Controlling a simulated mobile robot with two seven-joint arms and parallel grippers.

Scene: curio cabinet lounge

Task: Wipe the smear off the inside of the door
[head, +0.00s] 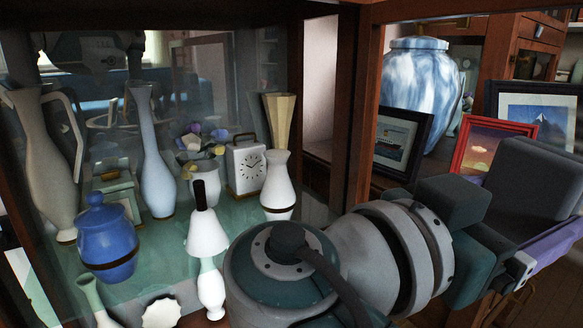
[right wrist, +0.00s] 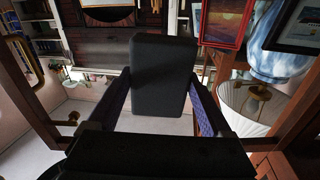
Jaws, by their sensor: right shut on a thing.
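My right gripper (right wrist: 160,112) is shut on a dark grey block (right wrist: 163,72), whose broad face fills the middle of the right wrist view between two purple-sided fingers. In the head view the block (head: 532,180) is at the right, and my right arm crosses the lower middle. A wooden frame (head: 362,100) stands upright right of the cabinet interior. It may belong to the door, but I cannot tell for certain. I cannot make out a smear on any glass. The block's contact with the door cannot be seen. My left gripper is not in view.
The cabinet's glass shelf holds a tall grey vase (head: 45,160), a blue jar (head: 106,240), a pale blue vase (head: 153,160), a white clock (head: 246,165) and other fragile pieces. A large blue-white vase (head: 418,85) and framed pictures (head: 493,148) stand at the right.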

